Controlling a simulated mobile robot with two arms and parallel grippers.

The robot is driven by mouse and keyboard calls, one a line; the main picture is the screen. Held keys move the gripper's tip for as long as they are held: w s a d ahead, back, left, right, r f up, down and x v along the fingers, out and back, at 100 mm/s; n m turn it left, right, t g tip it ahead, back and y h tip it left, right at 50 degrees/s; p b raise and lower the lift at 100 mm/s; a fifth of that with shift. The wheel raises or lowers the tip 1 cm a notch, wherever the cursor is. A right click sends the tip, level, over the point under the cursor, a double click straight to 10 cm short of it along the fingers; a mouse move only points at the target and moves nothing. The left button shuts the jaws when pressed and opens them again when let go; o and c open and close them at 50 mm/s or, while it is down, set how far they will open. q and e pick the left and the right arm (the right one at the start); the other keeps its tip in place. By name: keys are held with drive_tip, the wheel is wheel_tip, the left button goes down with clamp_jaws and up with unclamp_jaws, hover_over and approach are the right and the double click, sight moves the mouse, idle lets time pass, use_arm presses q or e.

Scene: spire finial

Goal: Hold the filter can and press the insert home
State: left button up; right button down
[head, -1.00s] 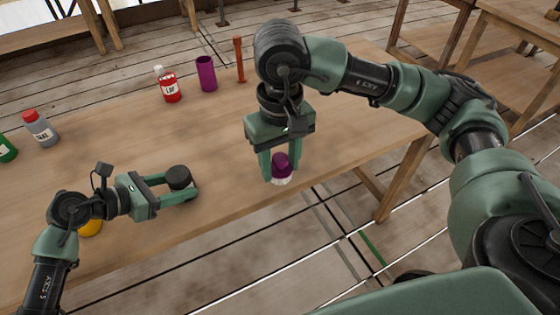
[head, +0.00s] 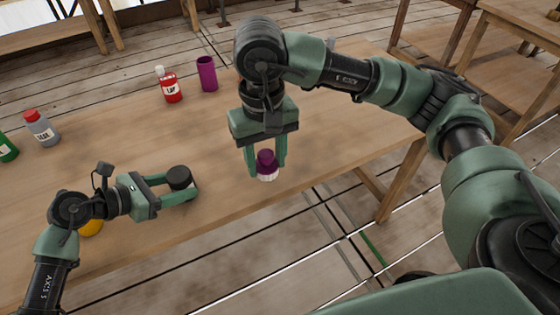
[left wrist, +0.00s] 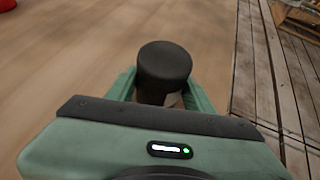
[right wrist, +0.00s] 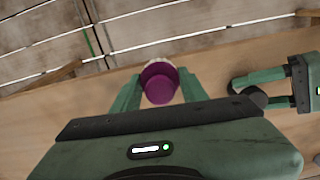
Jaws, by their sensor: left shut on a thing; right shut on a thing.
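The filter can looks like a dark, black-topped cylinder (head: 179,176), low over the bench. My left gripper (head: 185,190) is shut on it; it also shows in the left wrist view (left wrist: 164,62), with a finger on each side and its lower part mostly hidden. The insert looks like a purple piece with a white ribbed lower end (head: 266,160). My right gripper (head: 266,171) is shut on it and holds it in the air, to the right of the can and apart from it. In the right wrist view the purple insert (right wrist: 160,86) sits between the fingers.
On the wooden bench (head: 130,130) stand a red bottle (head: 171,88), a purple cup (head: 207,74), a grey bottle (head: 42,129) and a green bottle (head: 6,148). A yellow thing (head: 91,228) is partly hidden by my left arm. The middle of the bench is clear.

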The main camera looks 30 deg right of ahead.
sight(177, 173)
drive_tip(key=w+a+r+m, duration=0.1)
drive_tip(key=w+a+m, duration=0.2)
drive_tip(key=w+a, duration=0.4)
drive_tip(key=w+a+r+m, duration=0.15)
drive_tip(key=w+a, duration=0.35)
drive_tip(key=a, duration=0.5)
drive_tip(key=shift+m, duration=0.45)
drive_tip(key=shift+f, duration=3.25)
drive_tip(key=shift+f, duration=0.15)
drive_tip(key=shift+c, duration=1.1)
unclamp_jaws()
wheel_tip(177, 173, up, 7)
